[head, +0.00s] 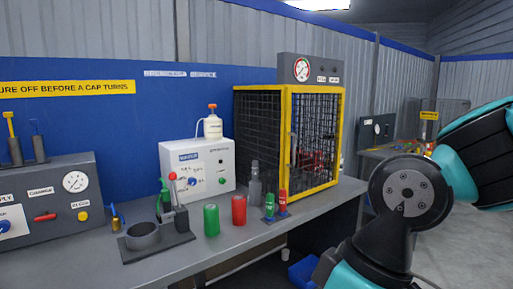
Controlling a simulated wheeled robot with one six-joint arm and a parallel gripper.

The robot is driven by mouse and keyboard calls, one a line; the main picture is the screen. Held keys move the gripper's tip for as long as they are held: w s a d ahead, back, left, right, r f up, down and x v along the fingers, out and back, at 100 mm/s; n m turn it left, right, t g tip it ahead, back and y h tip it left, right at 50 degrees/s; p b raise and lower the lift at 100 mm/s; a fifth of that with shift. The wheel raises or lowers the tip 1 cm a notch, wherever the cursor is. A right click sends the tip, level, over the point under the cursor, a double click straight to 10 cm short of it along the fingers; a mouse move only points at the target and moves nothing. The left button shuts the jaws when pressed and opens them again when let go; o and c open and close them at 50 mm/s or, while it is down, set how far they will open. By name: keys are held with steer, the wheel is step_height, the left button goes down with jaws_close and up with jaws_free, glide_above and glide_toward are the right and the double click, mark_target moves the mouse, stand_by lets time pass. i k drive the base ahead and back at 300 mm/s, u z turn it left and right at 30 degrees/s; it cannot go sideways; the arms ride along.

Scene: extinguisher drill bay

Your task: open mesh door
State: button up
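A black mesh cage (259,135) with a yellow frame stands on the bench at the middle right. Its yellow-framed mesh door (316,120) is on the face turned to the right. The door looks shut in its frame, though no clear gap or latch can be made out. A red object (312,160) shows dimly through the mesh. Teal and dark links of my arm fill the right side, in front of and to the right of the cage. My gripper is out of the picture.
A red can (239,210), a green can (211,220) and small red and green bottles stand on the bench before the cage. A white control box (198,168) is left of it. A grey gauge box (310,69) shows above. Open floor lies at right.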

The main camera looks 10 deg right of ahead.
mark_target(289, 90)
steer(key=u, duration=0.05)
steer(key=i, duration=0.7)
steer(key=z, duration=0.55)
steer(key=i, duration=0.5)
steer(key=z, duration=0.45)
